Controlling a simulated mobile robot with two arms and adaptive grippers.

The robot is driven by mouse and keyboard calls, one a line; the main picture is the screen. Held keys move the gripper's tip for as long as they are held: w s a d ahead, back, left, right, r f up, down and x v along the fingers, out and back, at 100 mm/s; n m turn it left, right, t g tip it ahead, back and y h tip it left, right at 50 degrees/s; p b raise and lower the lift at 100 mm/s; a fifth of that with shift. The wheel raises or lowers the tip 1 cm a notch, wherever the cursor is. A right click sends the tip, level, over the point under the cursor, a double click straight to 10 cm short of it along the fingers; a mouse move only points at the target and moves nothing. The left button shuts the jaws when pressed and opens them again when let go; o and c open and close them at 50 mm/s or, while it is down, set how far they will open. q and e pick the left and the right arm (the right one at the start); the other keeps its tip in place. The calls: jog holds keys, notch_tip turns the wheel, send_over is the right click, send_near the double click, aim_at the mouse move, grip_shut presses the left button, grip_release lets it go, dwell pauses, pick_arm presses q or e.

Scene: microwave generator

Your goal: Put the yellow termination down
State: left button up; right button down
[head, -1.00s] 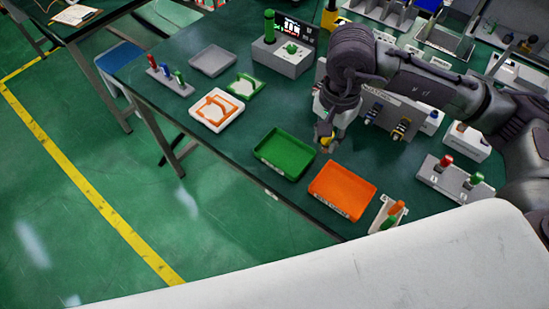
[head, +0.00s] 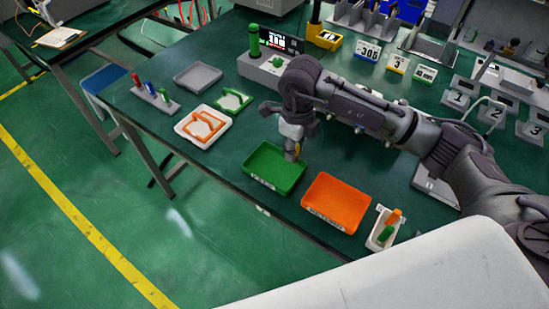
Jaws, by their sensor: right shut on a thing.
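The yellow termination (head: 290,156) is a small piece, mostly hidden by my right gripper. My right gripper (head: 291,150) is shut on it and points down at the upper right corner of the green tray (head: 275,172). I cannot tell whether the piece is above the tray floor or touching it. The green tray is otherwise empty where I can see it. The orange tray (head: 337,203) beside it on the right is empty. My left gripper is not in view.
A small holder (head: 383,230) with orange and green pieces stands right of the orange tray. A white tray (head: 202,127), a grey tray (head: 198,76) and a rack of coloured pieces (head: 154,96) stand to the left. Numbered boxes (head: 367,52) stand at the back.

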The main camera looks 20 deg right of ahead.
jog(key=w+a+f, duration=0.1)
jog(key=a, duration=0.1)
jog(key=w+a+f, duration=0.2)
jog(key=shift+p, duration=0.3)
notch_tip(320, 180, down, 4)
jog(key=shift+f+p, duration=0.1)
jog(key=shift+p, duration=0.4)
jog(key=shift+f, duration=0.1)
